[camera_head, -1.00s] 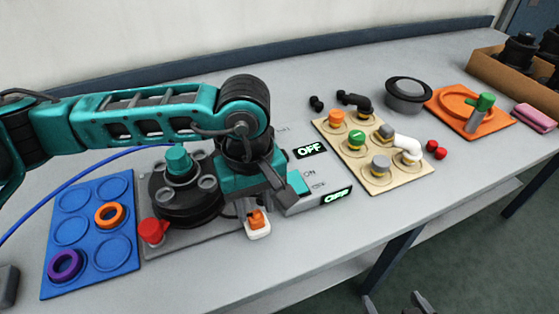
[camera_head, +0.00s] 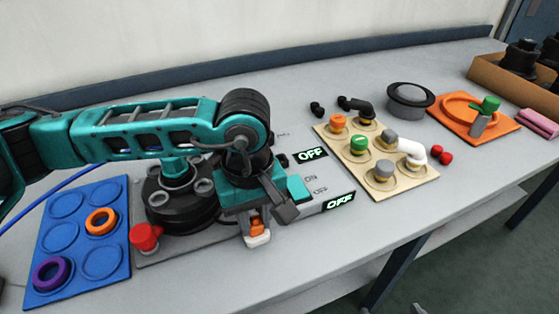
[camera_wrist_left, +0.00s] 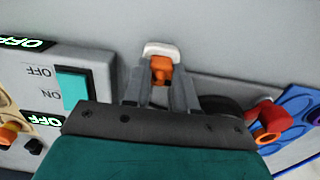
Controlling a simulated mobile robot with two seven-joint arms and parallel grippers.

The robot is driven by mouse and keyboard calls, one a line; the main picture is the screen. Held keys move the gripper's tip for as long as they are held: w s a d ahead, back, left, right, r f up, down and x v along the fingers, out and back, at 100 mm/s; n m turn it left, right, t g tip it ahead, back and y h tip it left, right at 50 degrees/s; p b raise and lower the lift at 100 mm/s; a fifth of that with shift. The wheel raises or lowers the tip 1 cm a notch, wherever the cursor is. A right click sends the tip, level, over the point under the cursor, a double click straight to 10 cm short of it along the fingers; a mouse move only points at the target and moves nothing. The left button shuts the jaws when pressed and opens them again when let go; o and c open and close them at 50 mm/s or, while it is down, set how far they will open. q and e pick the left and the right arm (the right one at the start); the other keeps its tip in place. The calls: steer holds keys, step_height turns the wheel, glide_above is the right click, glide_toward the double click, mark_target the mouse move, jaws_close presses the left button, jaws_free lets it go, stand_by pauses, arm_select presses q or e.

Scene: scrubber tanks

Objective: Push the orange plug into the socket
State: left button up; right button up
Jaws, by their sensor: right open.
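The orange plug (camera_head: 256,229) is at the white socket piece (camera_head: 259,241) near the front of the table, beside the grey switch box. In the left wrist view the plug (camera_wrist_left: 161,69) sits against the white piece (camera_wrist_left: 160,48). How deep it sits cannot be told. My left gripper (camera_wrist_left: 161,80) points at it, with one finger on each side of the plug. Whether the fingers touch the plug is unclear. In the head view the left gripper partly hides the plug. Only the tips of my right gripper (camera_head: 390,311) show at the bottom edge, open and away from the plug.
The grey switch box (camera_head: 325,180) has a teal rocker and displays reading OFF. Left are a red knob (camera_head: 145,236), a black round base (camera_head: 180,205) and a blue tray (camera_head: 75,285) with rings. A beige board (camera_head: 340,150) with pegs stands right. The front right table is clear.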

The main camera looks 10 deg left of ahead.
arm_select(q)
jaws_close()
steer(key=shift+r, duration=0.1)
step_height(320, 180, up, 10)
steer(key=p, duration=0.4)
steer(key=shift+w, duration=0.1)
steer(key=w+d+b, duration=0.1)
steer(key=w+b, duration=0.2)
steer(key=w, duration=1.1)
steer(key=shift+w+d, duration=0.2)
steer(key=shift+w, duration=0.2)
